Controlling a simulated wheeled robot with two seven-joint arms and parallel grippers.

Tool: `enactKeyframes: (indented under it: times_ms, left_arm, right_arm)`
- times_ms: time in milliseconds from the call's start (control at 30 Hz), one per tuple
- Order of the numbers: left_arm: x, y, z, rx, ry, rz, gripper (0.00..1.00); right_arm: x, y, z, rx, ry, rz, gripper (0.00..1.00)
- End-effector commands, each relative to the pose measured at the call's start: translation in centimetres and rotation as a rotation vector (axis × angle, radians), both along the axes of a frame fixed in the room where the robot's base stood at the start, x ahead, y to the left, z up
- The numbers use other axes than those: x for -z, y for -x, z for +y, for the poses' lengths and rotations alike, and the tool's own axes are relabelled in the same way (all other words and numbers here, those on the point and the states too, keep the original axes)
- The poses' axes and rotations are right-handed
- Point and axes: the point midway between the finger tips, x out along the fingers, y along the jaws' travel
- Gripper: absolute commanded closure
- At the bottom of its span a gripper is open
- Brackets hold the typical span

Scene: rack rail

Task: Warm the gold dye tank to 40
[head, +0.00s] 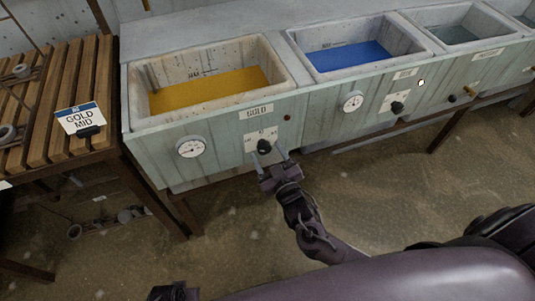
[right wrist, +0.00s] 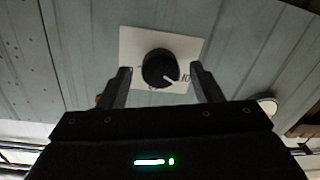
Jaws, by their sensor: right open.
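The gold dye tank (head: 215,118) is the leftmost basin, holding yellow dye (head: 208,91), with a sign reading GOLD on its front. A round white dial gauge (head: 191,147) is on the front at left; its reading is too small to tell. A black knob (head: 264,146) sits on a white plate at right; in the right wrist view the knob (right wrist: 160,68) has a white pointer mark toward the lower right. My right gripper (head: 269,160) is open, its fingers either side of the knob in the right wrist view (right wrist: 163,82); contact cannot be told. My left gripper is not clearly in view.
A blue-dye tank (head: 350,57) with its own gauge (head: 352,101) and knob (head: 397,107) stands to the right, with further tanks beyond. A slatted wooden bench (head: 35,95) with a GOLD MID card (head: 80,118) is at left. The floor in front is clear.

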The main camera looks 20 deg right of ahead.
Motion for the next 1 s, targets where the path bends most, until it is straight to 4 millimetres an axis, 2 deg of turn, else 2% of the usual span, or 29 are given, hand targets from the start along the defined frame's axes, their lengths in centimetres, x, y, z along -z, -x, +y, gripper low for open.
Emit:
enactKeyframes:
  times_ms: [333, 667, 1000]
  left_arm:
    - [-0.05, 0.08, -0.02, 0.001, 0.0, 0.003, 0.67]
    - [-0.04, 0.09, -0.03, 0.002, 0.0, 0.003, 0.67]
    - [-0.07, 0.05, -0.01, 0.001, 0.0, -0.001, 0.67]
  right_arm:
    - [0.01, -0.5, 0.07, 0.0, -0.001, 0.001, 0.42]
    - [0.02, -0.48, 0.06, 0.0, -0.001, 0.001, 0.85]
    - [0.03, -0.48, 0.03, 0.002, -0.056, 0.004, 0.86]
